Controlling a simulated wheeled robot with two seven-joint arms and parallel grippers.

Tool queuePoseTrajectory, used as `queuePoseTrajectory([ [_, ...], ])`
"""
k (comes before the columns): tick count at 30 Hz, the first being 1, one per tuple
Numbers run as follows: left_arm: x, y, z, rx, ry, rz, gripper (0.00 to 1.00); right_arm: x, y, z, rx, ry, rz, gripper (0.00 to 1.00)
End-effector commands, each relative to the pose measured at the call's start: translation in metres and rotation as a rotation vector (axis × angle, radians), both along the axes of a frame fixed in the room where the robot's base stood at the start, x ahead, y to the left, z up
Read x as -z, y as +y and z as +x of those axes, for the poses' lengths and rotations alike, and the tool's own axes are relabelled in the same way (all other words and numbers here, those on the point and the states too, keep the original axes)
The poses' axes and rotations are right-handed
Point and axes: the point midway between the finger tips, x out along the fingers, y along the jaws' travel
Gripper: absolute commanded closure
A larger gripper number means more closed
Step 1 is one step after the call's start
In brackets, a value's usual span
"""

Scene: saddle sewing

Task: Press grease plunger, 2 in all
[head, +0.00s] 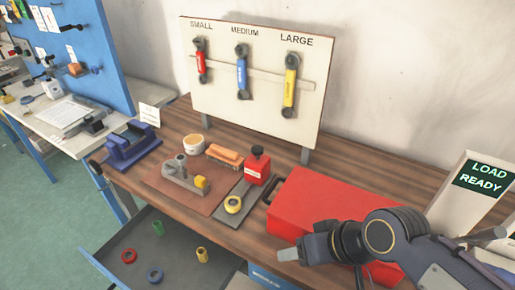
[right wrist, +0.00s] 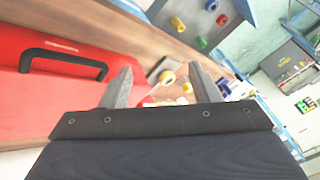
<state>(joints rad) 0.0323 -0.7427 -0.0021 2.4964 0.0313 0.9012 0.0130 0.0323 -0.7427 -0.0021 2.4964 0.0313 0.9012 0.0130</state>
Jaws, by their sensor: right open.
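A red block with a black knob on top (head: 257,166), which looks like the grease plunger, stands on the bench at the back end of a dark flat plate (head: 228,213). My right gripper (head: 288,254) is open and empty over the front of the bench, beside the red case and apart from the plunger. Its two spread fingers also show in the right wrist view (right wrist: 160,86), where the plunger cannot be made out clearly. My left gripper is not in view.
A red case (head: 325,205) lies right of the plunger. A grey metal fixture (head: 182,178), white tub (head: 194,144) and brush (head: 224,155) sit on the left. An open drawer (head: 180,240) holds coloured rings. A screen (head: 482,176) reads LOAD READY.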

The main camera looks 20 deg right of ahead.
Motion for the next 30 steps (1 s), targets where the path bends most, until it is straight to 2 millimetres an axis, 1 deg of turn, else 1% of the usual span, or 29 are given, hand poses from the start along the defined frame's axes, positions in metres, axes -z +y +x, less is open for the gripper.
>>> queuePoseTrajectory([
  [1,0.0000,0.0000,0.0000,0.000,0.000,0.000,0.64,0.0000,0.0000,0.0000,0.000,0.000,0.000,0.51],
  [2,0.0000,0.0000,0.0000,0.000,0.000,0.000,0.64,0.0000,0.0000,0.0000,0.000,0.000,0.000,0.55],
  [12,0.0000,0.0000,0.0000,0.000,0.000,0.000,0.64,0.0000,0.0000,0.0000,0.000,0.000,0.000,0.99],
  [30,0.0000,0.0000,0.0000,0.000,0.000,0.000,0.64,0.0000,0.0000,0.0000,0.000,0.000,0.000,1.00],
])
